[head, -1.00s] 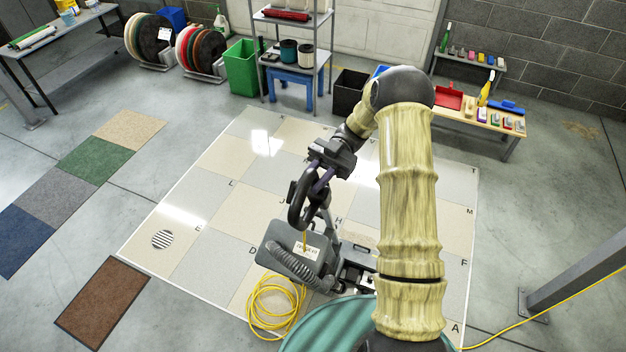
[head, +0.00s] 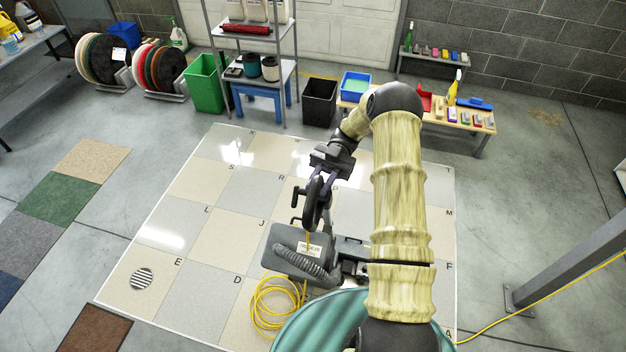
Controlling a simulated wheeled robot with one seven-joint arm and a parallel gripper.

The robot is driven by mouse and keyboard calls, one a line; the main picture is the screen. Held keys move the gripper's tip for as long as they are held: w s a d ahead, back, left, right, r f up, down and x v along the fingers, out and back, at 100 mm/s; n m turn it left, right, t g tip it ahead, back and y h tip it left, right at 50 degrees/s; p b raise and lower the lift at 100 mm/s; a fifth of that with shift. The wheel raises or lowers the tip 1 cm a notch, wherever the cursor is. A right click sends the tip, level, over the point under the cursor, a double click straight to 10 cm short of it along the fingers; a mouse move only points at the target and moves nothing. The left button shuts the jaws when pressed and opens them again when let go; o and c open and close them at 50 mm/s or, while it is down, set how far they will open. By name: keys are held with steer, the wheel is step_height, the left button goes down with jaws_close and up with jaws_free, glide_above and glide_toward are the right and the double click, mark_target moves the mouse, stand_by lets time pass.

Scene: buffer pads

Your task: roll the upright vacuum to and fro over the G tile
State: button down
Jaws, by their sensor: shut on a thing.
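The upright vacuum, with a grey body (head: 294,250) and a ribbed hose, stands on the tiled floor patch (head: 192,255) just in front of me. Its dark loop handle rises toward my gripper (head: 322,180), which is shut on it. My arm comes down over the right part of the patch. The letters E, D, J, L, S, R, M and F show on tiles. The G letter does not show; my arm, the vacuum and the teal drum shape hide part of the near tiles.
A coiled yellow cord (head: 277,303) lies left of the vacuum. A round floor drain (head: 142,279) is in the E tile. A grey post (head: 570,265) stands at right. A green bin (head: 205,84), a shelf rack and a low bench (head: 470,124) line the back.

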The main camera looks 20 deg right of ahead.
steer(key=shift+w+d+r, duration=0.1)
steer(key=shift+w+r, duration=0.15)
steer(key=shift+w, duration=0.1)
steer(key=c, duration=1.2)
jaws_free()
steer(key=shift+d+f, duration=0.1)
step_height(320, 180, up, 10)
steer(key=shift+f, duration=0.1)
